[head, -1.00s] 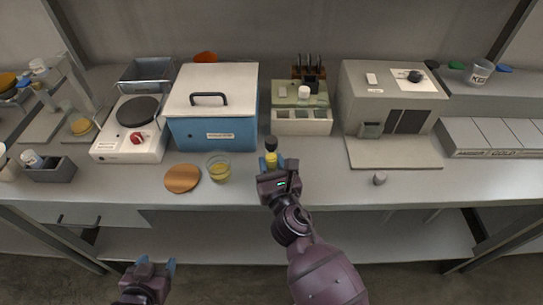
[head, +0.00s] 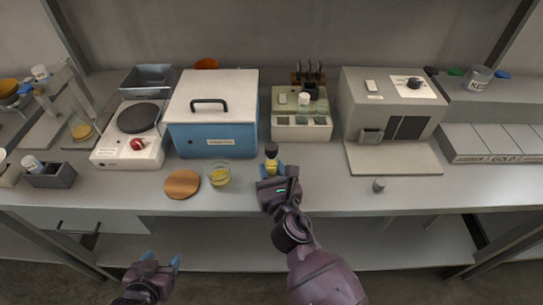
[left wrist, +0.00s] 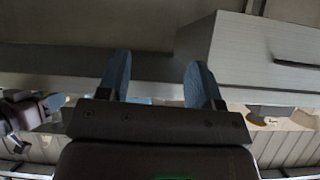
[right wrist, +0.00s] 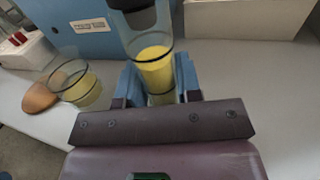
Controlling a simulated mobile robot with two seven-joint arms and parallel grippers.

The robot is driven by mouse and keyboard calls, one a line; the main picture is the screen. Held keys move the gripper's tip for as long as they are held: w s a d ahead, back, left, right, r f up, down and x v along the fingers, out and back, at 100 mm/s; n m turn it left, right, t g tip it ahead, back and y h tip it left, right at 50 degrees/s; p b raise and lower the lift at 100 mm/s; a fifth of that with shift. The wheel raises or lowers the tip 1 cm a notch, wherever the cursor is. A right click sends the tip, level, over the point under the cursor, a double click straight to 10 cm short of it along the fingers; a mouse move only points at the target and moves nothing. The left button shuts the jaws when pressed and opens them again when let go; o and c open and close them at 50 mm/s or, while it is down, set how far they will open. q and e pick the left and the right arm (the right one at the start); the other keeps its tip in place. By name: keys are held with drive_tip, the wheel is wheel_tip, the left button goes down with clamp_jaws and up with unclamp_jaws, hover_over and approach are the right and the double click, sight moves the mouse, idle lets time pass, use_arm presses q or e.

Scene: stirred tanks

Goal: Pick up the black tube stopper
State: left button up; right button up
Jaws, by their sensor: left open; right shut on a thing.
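The black tube stopper (head: 271,149) sits at the top of a clear tube with yellow liquid (head: 271,166). In the right wrist view the stopper (right wrist: 132,4) is cut off by the top edge, and the tube (right wrist: 155,70) stands between the blue fingers. My right gripper (head: 273,172) is shut on the tube, below the stopper, at the front of the bench. The tube's lower end is hidden by the gripper. My left gripper (head: 160,263) is open and empty, in front of the bench and below its top; its spread fingers show in the left wrist view (left wrist: 158,80).
A glass beaker of yellow liquid (head: 219,175) and a round wooden disc (head: 182,184) lie left of the tube. A small grey piece (head: 379,185) sits to the right, with clear bench between.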

use_arm(q)
drive_tip(key=w+d+r+h, duration=0.1)
drive_tip(key=w+d+r, duration=0.1)
drive_tip(key=d+r, duration=0.1)
drive_tip(key=w+d+r+h, duration=0.1)
drive_tip(key=w+d+r, duration=0.2)
drive_tip(key=r, duration=0.1)
drive_tip(key=w+d+r+m+h, duration=0.1)
drive_tip(key=w+d+r, duration=0.2)
drive_tip(key=r, duration=0.1)
drive_tip(key=shift+w+d, duration=0.15)
drive_tip(key=shift+d, duration=0.15)
drive_tip(key=m+g+h, duration=0.4)
drive_tip(key=m+g, duration=0.1)
drive_tip(key=g, duration=0.1)
approach(270, 147)
drive_tip(key=x, duration=0.4)
drive_tip(key=shift+s+d+f, duration=0.25)
drive_tip(key=shift+s+f, duration=0.05)
drive_tip(key=shift+f, duration=0.1)
wheel_tip(270, 147, up, 8)
drive_tip(key=m+g+y, duration=0.2)
drive_tip(key=y, duration=0.2)
drive_tip(key=shift+s+a+x, duration=0.15)
drive_tip(key=shift+x, duration=2.8)
drive_tip(key=shift+s+a+x, duration=0.1)
drive_tip(key=shift+s+x, duration=0.05)
drive_tip(key=shift+x, duration=2.8)
drive_tip(key=shift+f, duration=0.1)
drive_tip(key=c, duration=1)
